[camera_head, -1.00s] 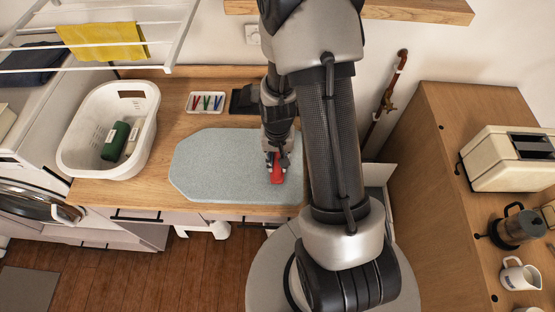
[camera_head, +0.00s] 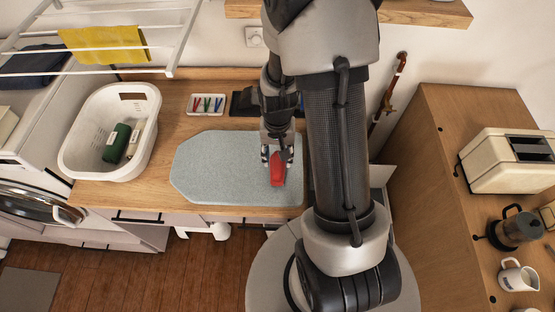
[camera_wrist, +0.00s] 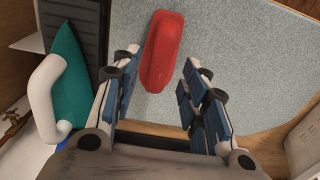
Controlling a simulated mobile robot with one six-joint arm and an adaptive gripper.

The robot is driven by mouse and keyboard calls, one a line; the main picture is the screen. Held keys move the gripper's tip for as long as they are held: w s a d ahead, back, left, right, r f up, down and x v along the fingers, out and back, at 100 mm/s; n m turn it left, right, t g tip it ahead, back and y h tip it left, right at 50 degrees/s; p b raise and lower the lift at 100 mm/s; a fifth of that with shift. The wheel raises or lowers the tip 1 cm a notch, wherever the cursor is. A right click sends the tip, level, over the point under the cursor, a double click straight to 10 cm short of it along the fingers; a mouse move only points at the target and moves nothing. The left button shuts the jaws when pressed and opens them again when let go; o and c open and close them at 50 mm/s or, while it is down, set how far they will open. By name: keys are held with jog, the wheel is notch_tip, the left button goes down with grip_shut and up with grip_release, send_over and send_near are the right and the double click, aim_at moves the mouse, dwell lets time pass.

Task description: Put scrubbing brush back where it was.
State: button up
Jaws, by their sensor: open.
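The scrubbing brush, seen as a red elongated block (camera_head: 278,170), lies on the grey ironing mat (camera_head: 215,165) near its right end. In the wrist view the red brush (camera_wrist: 162,52) lies on the mat beyond my fingertips, roughly in line with the gap between them. My gripper (camera_head: 277,155) is open above the mat, its fingers apart on either side of the brush's near end. It also shows in the wrist view (camera_wrist: 158,75), with nothing between its pads. Whether a finger touches the brush I cannot tell.
A white laundry basket (camera_head: 92,160) with a green item (camera_head: 116,143) stands left of the mat. A small tray of coloured pegs (camera_head: 206,104) lies behind the mat. A green iron-like object (camera_wrist: 68,75) with a white handle shows at left in the wrist view.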

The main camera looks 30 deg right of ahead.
notch_tip(320, 180, up, 7)
notch_tip(320, 180, up, 13)
jog(key=n+t, duration=0.2)
jog(key=n, duration=0.1)
send_over(278, 162)
jog(key=s+a, duration=0.2)
jog(key=a, duration=0.3)
jog(key=s+a+r+n+t, duration=0.2)
jog(key=s+a+r, duration=0.3)
jog(key=s+r, duration=0.4)
jog(key=shift+s+a+r+n+t+p, duration=0.15)
jog(key=shift+s+a+n+t+p, duration=0.25)
jog(key=shift+s+n, duration=0.6)
jog(key=shift+d, duration=0.1)
notch_tip(278, 162, down, 14)
jog(key=b, duration=1.3)
jog(key=shift+r+b, duration=0.15)
jog(key=shift+b, duration=0.15)
